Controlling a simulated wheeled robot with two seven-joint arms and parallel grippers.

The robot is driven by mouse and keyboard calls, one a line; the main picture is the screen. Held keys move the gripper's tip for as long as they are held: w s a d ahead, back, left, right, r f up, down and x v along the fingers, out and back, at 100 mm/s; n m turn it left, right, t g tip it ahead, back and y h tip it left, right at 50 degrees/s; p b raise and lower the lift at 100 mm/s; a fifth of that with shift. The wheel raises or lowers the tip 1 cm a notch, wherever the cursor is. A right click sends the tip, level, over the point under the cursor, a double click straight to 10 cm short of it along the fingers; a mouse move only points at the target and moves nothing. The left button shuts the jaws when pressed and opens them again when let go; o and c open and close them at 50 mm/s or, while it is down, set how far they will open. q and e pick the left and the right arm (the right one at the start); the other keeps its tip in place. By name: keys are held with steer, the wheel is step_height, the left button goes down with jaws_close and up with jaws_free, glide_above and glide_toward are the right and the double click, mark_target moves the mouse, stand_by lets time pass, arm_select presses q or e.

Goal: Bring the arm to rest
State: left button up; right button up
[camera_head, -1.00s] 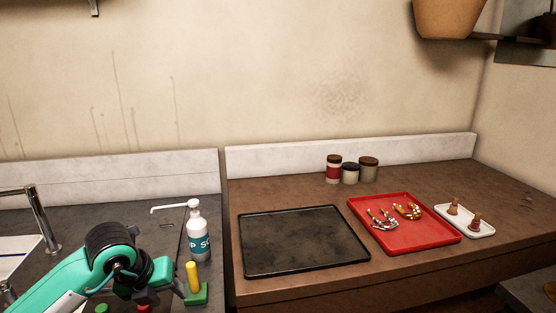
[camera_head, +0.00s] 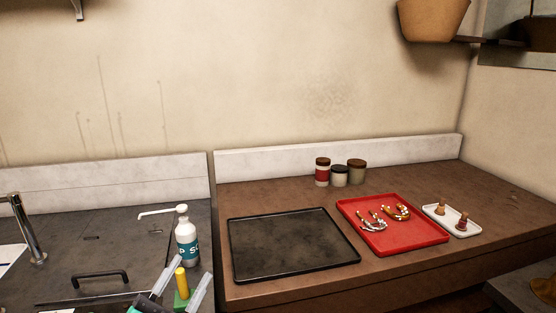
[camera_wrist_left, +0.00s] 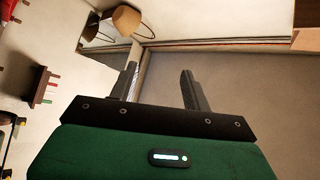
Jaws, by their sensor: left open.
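My left gripper (camera_head: 182,278) shows at the bottom edge of the head view, left of centre, with its two grey fingers apart. In the left wrist view, my left gripper (camera_wrist_left: 158,72) has its fingers spread with nothing between them, only wall and floor beyond. Most of the left arm is below the head view. My right gripper is in neither view. A red tray (camera_head: 402,237) on the brown counter holds curved brass and silver horn pieces (camera_head: 374,221). A white dish (camera_head: 438,222) to its right holds two small brown pieces (camera_head: 462,220).
An empty black tray (camera_head: 290,247) lies left of the red tray. A soap bottle (camera_head: 186,243) and a green block with a yellow peg (camera_head: 181,280) stand near the left gripper in the picture. Several jars (camera_head: 339,176) stand at the back. A faucet (camera_head: 28,232) is far left.

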arm_select(q)
steer(key=s+a+f+n+g+y, duration=0.2)
steer(key=a+f+n+g+y, duration=0.3)
steer(key=f, duration=0.5)
steer(key=s+a+f+n+g+y, duration=0.2)
steer(key=a+f+n+g+y, duration=0.15)
steer(key=f+n+y, duration=0.45)
steer(key=s+d+f+g+h, duration=0.25)
steer(key=s+f+g, duration=0.75)
steer(key=s+f, duration=0.75)
step_height(320, 180, down, 26)
steer(key=s+p, duration=0.1)
steer(key=s+a+f+g, duration=0.1)
steer(key=s+a+f, duration=0.1)
steer(key=s+f, duration=0.8)
steer(key=s+a+f+g+p, duration=0.1)
steer(key=s+a+f, duration=0.1)
steer(key=s+f, duration=0.7)
steer(key=shift+s+f, duration=0.35)
steer(key=shift+f, duration=0.4)
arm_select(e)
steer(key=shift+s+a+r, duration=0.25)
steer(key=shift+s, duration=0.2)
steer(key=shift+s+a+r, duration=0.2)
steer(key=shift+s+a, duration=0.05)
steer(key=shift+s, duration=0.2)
